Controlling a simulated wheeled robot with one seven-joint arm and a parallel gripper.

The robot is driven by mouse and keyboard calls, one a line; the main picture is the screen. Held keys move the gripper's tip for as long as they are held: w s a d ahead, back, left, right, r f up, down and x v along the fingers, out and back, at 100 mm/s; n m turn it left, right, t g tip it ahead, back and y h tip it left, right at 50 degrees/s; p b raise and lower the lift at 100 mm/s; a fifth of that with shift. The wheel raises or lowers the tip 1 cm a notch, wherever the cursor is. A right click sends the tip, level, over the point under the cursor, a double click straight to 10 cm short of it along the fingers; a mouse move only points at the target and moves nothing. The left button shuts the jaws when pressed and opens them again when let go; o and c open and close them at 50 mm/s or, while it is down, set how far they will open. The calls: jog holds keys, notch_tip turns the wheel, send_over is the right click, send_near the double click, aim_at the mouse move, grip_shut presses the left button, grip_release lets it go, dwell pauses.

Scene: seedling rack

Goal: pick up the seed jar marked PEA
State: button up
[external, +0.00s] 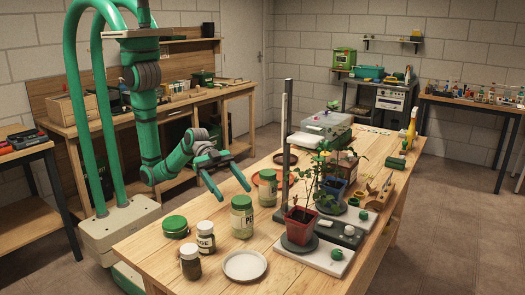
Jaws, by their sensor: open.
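A glass seed jar (241,222) with a green lid stands upright on the wooden table, and its label shows "PE" with the rest turned out of sight. My gripper (234,194) is open and empty, its two fingers spread and pointing down towards the table. The fingertips show just above and beyond this jar's lid in the external view; I cannot tell the exact gap. A second green-lidded jar (267,189) stands farther back, its label not readable.
A grey post (286,140) and a potted seedling (300,222) are to the right.

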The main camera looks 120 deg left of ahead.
aim_at(246, 210)
jog(key=x, duration=1)
jog(key=shift+w+f, duration=0.1)
jog(key=shift+c, duration=0.4)
jog(key=c, duration=1.7)
